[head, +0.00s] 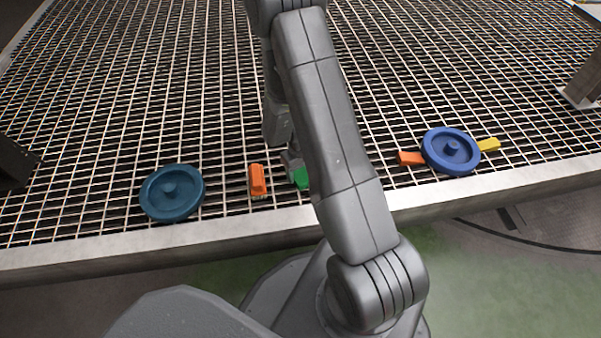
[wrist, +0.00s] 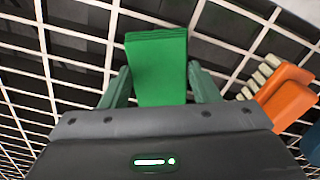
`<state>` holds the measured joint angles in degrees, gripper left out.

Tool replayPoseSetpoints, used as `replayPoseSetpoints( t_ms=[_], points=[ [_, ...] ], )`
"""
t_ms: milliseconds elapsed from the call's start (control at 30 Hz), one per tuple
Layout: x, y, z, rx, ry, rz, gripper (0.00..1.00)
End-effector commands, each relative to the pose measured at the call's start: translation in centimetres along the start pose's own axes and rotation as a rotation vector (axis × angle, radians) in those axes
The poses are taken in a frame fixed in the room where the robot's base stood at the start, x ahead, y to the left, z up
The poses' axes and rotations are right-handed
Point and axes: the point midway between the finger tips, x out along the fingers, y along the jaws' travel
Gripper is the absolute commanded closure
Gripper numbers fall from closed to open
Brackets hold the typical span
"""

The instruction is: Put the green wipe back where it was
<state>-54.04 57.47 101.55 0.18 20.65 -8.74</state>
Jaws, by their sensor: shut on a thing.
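The green wipe (wrist: 158,62) is a folded green block between the two fingers of my gripper (wrist: 161,88) in the wrist view. My gripper is shut on it. In the head view only part of the wipe (head: 301,178) shows, beside my arm, near the front edge of the grating. My gripper (head: 293,166) there is mostly hidden behind my arm. I cannot tell whether the wipe touches the grating or hangs just above it.
An orange brush (head: 257,180) with pale bristles lies just left of the wipe. A teal round disc (head: 172,192) lies further left. On the right, a blue disc (head: 450,152) has an orange piece (head: 410,158) and a yellow piece (head: 488,144) at its sides. The grating (head: 110,110) behind is clear.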

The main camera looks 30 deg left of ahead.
Motion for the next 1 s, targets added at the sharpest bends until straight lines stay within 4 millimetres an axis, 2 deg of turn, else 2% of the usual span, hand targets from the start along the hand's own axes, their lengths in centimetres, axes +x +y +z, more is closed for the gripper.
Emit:
replayPoseSetpoints(
  t_ms=[333, 367, 467, 833, 1000],
  points=[
    [0.5, 0.0, 0.0, 0.000, 0.001, 0.000, 0.63],
    [0.3, 0.0, 0.0, 0.000, 0.001, 0.000, 0.41],
    [0.3, 0.0, 0.0, 0.000, 0.001, 0.000, 0.23],
    [-0.2, 0.0, 0.0, 0.000, 0.002, 0.000, 0.23],
    [-3.2, 0.0, -0.1, 0.000, 0.005, 0.001, 0.23]
  ],
)
